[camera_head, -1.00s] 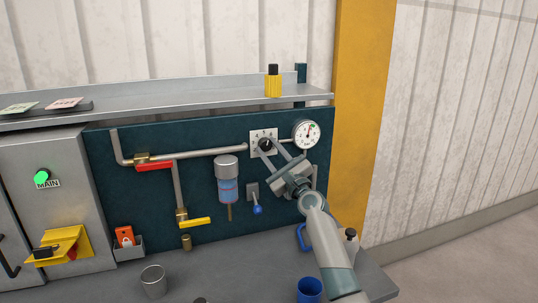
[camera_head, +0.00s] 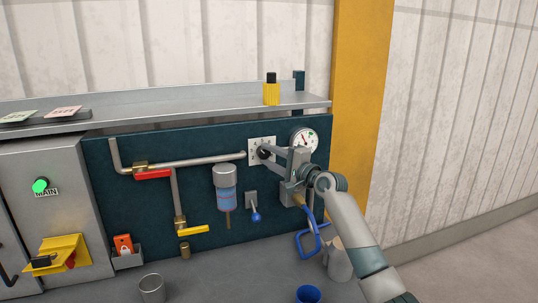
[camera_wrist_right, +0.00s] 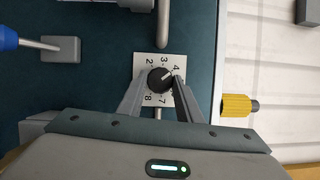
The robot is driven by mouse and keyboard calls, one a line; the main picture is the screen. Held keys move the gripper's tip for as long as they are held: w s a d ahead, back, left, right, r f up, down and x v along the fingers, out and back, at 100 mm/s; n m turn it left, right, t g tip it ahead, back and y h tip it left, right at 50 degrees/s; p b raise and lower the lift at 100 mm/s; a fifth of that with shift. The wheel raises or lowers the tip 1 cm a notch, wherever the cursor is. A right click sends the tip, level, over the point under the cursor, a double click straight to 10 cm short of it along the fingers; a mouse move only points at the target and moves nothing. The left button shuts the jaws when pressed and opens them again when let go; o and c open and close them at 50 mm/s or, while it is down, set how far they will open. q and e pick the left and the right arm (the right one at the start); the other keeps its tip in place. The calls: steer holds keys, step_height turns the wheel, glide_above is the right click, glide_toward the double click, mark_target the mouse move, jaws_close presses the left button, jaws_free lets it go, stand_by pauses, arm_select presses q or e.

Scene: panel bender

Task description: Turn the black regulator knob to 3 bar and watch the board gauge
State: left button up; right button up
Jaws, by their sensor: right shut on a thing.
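The black regulator knob (camera_head: 264,152) sits on a white numbered plate (camera_head: 254,145) on the dark teal board. My right gripper (camera_head: 266,154) is shut on the knob, one finger on each side. In the right wrist view the knob (camera_wrist_right: 160,79) has a pale pointer mark towards the upper right, near the 4; its exact reading is hard to tell. The round white board gauge (camera_head: 304,139) is just right of the knob. Its needle leans up and left, with a green mark at upper right; my gripper covers its lower edge. My left gripper is out of view.
A red-handled valve (camera_head: 153,174), a yellow-handled valve (camera_head: 194,231), a filter bowl (camera_head: 226,188) and a blue-tipped lever (camera_head: 255,215) are left of the knob. A yellow bottle (camera_head: 271,92) stands on the shelf above. Cups (camera_head: 151,287) stand on the bench.

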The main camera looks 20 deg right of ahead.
steer(key=n+p, duration=0.1)
steer(key=n+g+p, duration=0.1)
steer(key=n, duration=0.1)
steer(key=n+h+p, duration=0.1)
steer(key=shift+r+n+g, duration=0.3)
steer(key=shift+n+g, duration=0.1)
steer(key=shift+a+f+n+g+h+p, duration=0.1)
steer(key=shift+n+g+h+p, duration=0.25)
steer(key=shift+n+p, duration=0.55)
steer(key=shift+f, duration=0.1)
steer(key=o, duration=1)
steer(key=shift+o, duration=0.2)
steer(key=shift+s, duration=0.15)
steer(key=shift+s+d+r+b, duration=0.2)
steer(key=shift+s+d+b, duration=0.1)
steer(key=shift+s, duration=0.15)
steer(key=b+v, duration=0.5)
steer(key=v, duration=1.1)
steer(key=shift+s+a+b, duration=0.15)
steer(key=shift+a+b, duration=0.05)
steer(key=shift+b, duration=0.2)
